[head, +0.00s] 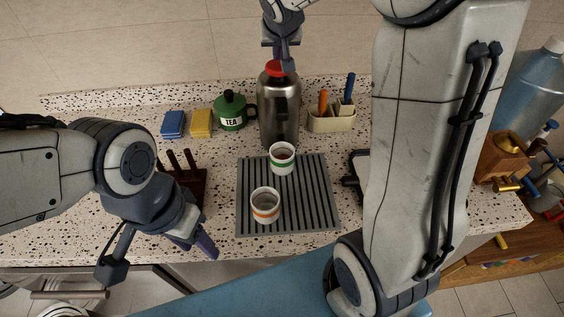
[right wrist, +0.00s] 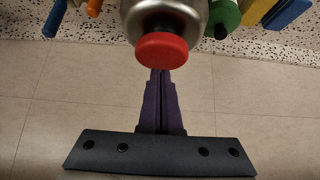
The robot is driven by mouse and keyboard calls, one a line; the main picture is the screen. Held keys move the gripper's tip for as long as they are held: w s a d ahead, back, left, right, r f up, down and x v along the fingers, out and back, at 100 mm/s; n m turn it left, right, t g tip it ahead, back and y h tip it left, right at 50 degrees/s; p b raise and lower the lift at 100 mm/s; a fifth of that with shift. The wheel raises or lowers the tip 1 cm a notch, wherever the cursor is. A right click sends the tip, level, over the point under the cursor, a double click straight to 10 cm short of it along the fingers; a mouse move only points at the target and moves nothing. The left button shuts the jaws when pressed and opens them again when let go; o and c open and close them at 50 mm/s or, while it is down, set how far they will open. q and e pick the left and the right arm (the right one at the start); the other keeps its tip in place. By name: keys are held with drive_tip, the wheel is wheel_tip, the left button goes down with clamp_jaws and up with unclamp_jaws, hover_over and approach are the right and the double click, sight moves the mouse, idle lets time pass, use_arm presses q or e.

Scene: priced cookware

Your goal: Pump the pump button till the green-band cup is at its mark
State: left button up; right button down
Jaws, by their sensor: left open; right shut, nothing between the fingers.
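A steel pump flask (head: 279,115) stands at the back of the counter with a red pump button (head: 273,69) on top. The green-band cup (head: 282,166) stands upright on the ribbed grey mat in front of the flask, with something dark inside; its level against a mark is too small to read. My right gripper (head: 284,66) is shut and empty, pointing down at the button. In the right wrist view its fingertips (right wrist: 161,76) meet the button's edge; whether they press it I cannot tell. My left gripper (head: 200,247) is open and empty at the counter's front edge.
An orange-band cup (head: 265,212) stands nearer on the grey mat (head: 315,215). A dark rack (head: 185,185) stands left of the mat.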

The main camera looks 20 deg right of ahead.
drive_tip(key=shift+f+b, duration=1)
drive_tip(key=shift+f, duration=0.2)
drive_tip(key=shift+r, duration=0.1)
drive_tip(key=shift+r+p, duration=1.3)
drive_tip(key=shift+r, duration=0.2)
drive_tip(key=shift+f, duration=0.15)
drive_tip(key=shift+f+b, duration=1.5)
drive_tip(key=shift+b, duration=0.3)
drive_tip(key=shift+r+p, duration=1.05)
drive_tip(key=shift+r, duration=0.2)
drive_tip(key=shift+r+p, duration=0.3)
drive_tip(key=shift+r, duration=0.1)
